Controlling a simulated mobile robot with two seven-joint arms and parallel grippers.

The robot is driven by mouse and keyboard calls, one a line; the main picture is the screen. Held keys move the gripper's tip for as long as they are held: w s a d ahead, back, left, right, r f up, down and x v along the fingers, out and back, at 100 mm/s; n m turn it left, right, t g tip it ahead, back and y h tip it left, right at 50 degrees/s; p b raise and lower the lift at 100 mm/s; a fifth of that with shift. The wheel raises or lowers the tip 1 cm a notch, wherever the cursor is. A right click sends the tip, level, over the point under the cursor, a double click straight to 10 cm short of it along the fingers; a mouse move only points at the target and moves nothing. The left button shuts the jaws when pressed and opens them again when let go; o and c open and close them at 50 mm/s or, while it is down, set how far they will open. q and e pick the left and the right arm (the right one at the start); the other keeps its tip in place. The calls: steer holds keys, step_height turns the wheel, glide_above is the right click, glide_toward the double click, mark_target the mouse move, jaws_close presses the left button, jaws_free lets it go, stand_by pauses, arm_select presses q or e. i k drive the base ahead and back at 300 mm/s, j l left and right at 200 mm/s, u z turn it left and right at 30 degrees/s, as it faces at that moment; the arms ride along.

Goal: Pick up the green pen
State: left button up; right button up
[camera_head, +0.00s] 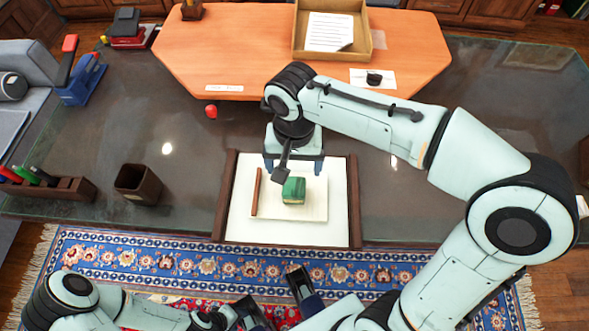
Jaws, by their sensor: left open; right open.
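The green pen (27,175) stands slanted in a dark wooden holder (68,190) at the left edge of the glass-topped desk, between a red pen (10,174) and a dark pen (42,175). My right gripper (294,168) points down over the white writing pad at the front middle of the desk, open and far to the right of the pen. My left gripper (275,300) is open and empty at the bottom of the view, over the rug in front of the desk. Neither gripper touches the pen.
A square brown cup (138,184) stands just right of the holder. A green block (293,190) and a brown stick (255,192) lie on the white pad (240,225). A blue stapler-like item (82,85) is farther back left. A cardboard tray (378,40) sits on the orange board (215,55).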

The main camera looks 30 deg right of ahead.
mark_target(20, 171)
steer(key=k, duration=1)
